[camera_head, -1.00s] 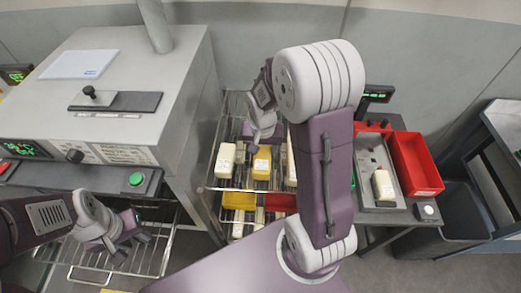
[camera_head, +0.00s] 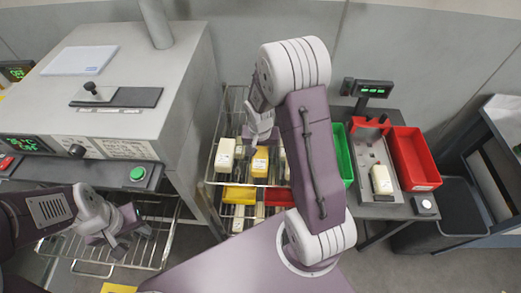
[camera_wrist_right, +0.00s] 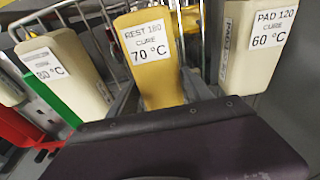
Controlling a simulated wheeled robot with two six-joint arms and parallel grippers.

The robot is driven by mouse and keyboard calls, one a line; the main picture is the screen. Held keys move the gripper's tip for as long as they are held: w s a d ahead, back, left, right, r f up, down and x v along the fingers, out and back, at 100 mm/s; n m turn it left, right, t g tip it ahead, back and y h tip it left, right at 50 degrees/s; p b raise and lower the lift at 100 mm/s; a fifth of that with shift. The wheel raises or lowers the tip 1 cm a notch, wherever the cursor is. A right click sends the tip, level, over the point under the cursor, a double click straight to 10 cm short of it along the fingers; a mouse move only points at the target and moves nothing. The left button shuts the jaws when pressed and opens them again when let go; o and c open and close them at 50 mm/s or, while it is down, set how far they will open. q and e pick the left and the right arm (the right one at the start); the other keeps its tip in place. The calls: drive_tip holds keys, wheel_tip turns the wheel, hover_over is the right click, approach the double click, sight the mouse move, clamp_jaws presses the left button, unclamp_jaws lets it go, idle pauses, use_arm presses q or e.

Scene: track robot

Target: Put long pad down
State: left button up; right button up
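Several labelled blocks stand in the wire rack in the middle of the head view. The yellow block (camera_head: 260,160) reads REST 180, 70 °C in the right wrist view (camera_wrist_right: 155,85). A cream block (camera_head: 225,155) stands left of it; the right wrist view shows a cream block marked PAD 120, 60 °C (camera_wrist_right: 240,65) and another cream block (camera_wrist_right: 70,75) with a partly unreadable label. I cannot tell which is the long pad. My right gripper (camera_head: 262,134) is open just above the yellow block, its fingers on either side. My left gripper (camera_head: 132,243) is open and empty at the lower left.
At right are a green bin (camera_head: 342,150), a red bin (camera_head: 414,160) and a scale (camera_head: 372,90) with a cream block (camera_head: 381,180). The grey oven (camera_head: 180,75) stands at left.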

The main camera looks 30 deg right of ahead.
drive_tip(key=shift+o, duration=0.5)
drive_tip(key=shift+w, duration=0.2)
